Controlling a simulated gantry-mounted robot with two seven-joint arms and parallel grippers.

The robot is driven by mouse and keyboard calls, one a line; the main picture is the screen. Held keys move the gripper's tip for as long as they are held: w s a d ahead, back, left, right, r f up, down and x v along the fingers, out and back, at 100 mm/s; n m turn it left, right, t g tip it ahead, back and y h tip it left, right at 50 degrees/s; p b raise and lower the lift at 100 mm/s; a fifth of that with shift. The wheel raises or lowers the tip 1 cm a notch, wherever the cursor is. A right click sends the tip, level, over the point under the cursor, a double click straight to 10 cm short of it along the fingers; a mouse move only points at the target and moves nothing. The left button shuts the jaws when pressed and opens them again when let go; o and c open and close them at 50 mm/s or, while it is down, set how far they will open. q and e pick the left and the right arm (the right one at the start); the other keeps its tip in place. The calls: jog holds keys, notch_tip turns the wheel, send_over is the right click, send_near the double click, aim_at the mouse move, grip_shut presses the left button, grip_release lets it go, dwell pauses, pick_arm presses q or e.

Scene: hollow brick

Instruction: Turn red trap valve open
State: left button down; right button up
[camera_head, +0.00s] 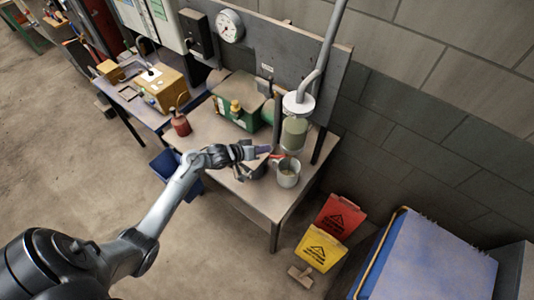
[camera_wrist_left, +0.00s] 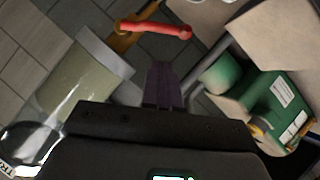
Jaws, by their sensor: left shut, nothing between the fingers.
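The red valve lever (camera_wrist_left: 155,28) shows at the top of the left wrist view, set on a brass valve body (camera_wrist_left: 124,42). In the head view only a small red bit (camera_head: 277,156) of it shows beside my left gripper. The trap, a clear cylinder with greenish contents (camera_head: 295,132), hangs below a grey pipe; it is also at left in the wrist view (camera_wrist_left: 80,85). My left gripper (camera_head: 266,149) is shut and empty, close to the lever. In the wrist view its dark fingers (camera_wrist_left: 163,84) are together, apart from the lever in the picture. My right gripper is out of view.
A metal cup (camera_head: 288,174) stands on the bench (camera_head: 258,207) below the trap. A green machine (camera_head: 235,103) and a red bottle (camera_head: 181,125) are farther left. A gauge (camera_head: 230,26) is on the back panel. Red (camera_head: 340,215) and yellow (camera_head: 320,248) signs stand right of the bench.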

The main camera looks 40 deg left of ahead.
pick_arm(q)
jog(key=f, duration=0.1)
jog(key=d+f, duration=0.1)
jog(key=shift+w+d+f, duration=0.15)
jog(key=shift+d+f, duration=0.15)
dwell(0.3)
